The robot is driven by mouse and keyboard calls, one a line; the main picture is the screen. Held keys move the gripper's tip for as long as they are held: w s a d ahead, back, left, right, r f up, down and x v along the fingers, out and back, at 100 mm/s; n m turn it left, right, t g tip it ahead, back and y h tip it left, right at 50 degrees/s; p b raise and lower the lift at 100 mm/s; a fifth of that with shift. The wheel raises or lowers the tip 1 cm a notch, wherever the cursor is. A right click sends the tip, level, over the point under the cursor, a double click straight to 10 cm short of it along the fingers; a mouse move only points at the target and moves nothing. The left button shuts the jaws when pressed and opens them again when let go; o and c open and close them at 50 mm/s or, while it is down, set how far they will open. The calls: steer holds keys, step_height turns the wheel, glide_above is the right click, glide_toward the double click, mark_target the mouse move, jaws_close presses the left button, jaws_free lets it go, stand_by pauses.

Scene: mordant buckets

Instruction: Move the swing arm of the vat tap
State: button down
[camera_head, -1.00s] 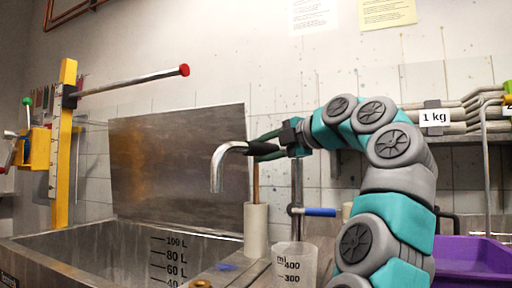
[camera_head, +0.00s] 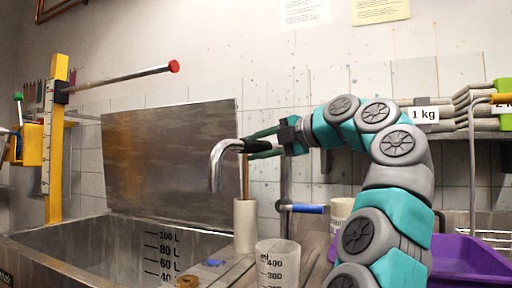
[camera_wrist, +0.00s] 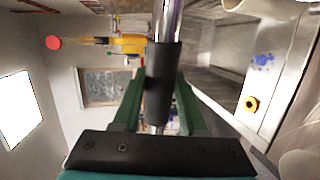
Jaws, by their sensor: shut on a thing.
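The vat tap's swing arm is a bent chrome spout (camera_head: 216,165) with its end turned down, in front of the metal splash panel near the vat's right side. A black sleeve (camera_head: 232,145) covers part of it. My gripper (camera_head: 252,148) is shut on this sleeve from the right. In the wrist view the sleeve (camera_wrist: 163,85) lies between my green fingers (camera_wrist: 160,95), and the chrome tube (camera_wrist: 168,20) runs on beyond it. The metal vat (camera_head: 110,236) with litre marks stands below left. The tap's pivot is not clearly visible.
A blue-handled lever (camera_head: 306,209) is on the upright pipe behind my arm. A white cylinder (camera_head: 245,225) and a clear measuring beaker (camera_head: 278,265) stand below the spout. A yellow post (camera_head: 55,140) holds a red-tipped rod (camera_head: 122,78) at left. A purple tub (camera_head: 470,262) is right.

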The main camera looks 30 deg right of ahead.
steer(key=shift+c, duration=2.2)
jaws_free()
steer(key=v, duration=0.6)
steer(key=shift+s+d+p, duration=0.2)
steer(key=shift+d+p, duration=0.05)
steer(key=shift+p, duration=0.1)
steer(key=shift+s+d+r, duration=0.1)
steer(key=shift+s+d, duration=0.1)
steer(key=shift+s, duration=0.35)
steer(key=shift+c, duration=0.4)
